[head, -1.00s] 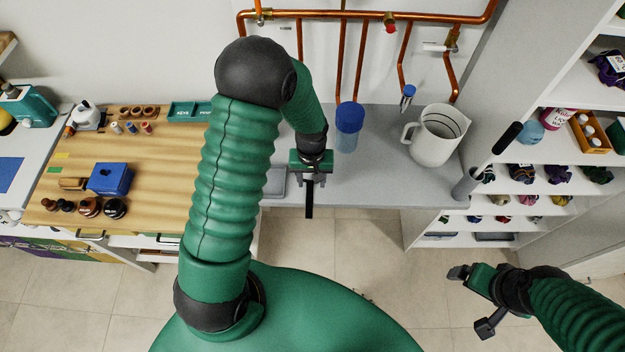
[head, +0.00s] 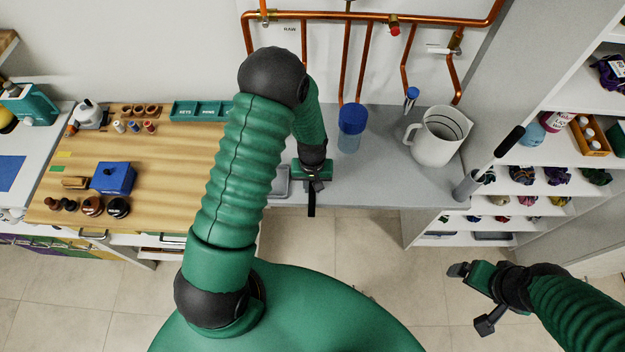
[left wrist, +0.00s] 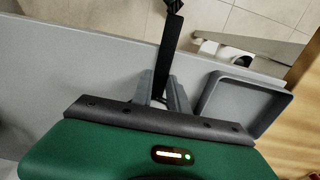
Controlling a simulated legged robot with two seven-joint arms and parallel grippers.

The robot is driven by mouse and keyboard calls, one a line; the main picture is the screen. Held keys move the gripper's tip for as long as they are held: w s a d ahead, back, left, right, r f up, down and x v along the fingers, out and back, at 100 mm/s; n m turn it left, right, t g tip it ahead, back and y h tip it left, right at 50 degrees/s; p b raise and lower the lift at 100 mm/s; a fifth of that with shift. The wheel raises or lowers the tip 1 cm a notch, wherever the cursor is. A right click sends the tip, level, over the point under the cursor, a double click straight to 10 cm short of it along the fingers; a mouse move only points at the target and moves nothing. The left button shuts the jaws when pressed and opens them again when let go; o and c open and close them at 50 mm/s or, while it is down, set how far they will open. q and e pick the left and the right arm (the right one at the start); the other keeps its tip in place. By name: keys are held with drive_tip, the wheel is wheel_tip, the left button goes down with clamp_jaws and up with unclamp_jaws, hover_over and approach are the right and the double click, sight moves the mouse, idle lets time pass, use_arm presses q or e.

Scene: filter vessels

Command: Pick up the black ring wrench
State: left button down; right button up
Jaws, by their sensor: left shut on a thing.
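The black ring wrench shows in the left wrist view (left wrist: 164,62) as a long dark bar running up from between the fingers, over the counter's front edge; I cannot make out its ring clearly. In the head view its dark end (head: 311,207) sticks out below my left gripper (head: 312,186). My left gripper is shut on the wrench, at the front edge of the grey counter. The wrench's part inside the jaws is hidden. My right gripper (head: 472,299) is open and empty over the floor at the lower right, far from the wrench.
A shallow grey tray (left wrist: 284,106) lies beside my left gripper on the grey counter (head: 385,185). A blue-lidded vessel (head: 352,119) and a white jug (head: 437,136) stand behind it. Copper pipes (head: 375,15) run along the wall. Shelves stand at the right.

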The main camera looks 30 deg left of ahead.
sight(313, 190)
use_arm(q)
drive_tip(key=shift+s, duration=0.1)
drive_tip(key=shift+d, duration=0.2)
drive_tip(key=shift+r, duration=0.5)
wheel_tip(313, 190, up, 2)
drive_tip(key=shift+b, duration=0.5)
drive_tip(key=shift+s+d+r, duration=0.2)
drive_tip(key=shift+d, duration=0.3)
drive_tip(key=s+d+r+b, duration=0.1)
drive_tip(key=s+d, duration=0.2)
drive_tip(key=d, duration=0.3)
drive_tip(key=s+d+b, duration=0.2)
drive_tip(key=s+d, duration=0.1)
drive_tip(key=d, duration=0.4)
drive_tip(key=shift+s+d+r, duration=0.2)
drive_tip(key=shift+s+r, duration=0.1)
drive_tip(key=shift+r, duration=0.05)
drive_tip(key=shift+a, duration=0.15)
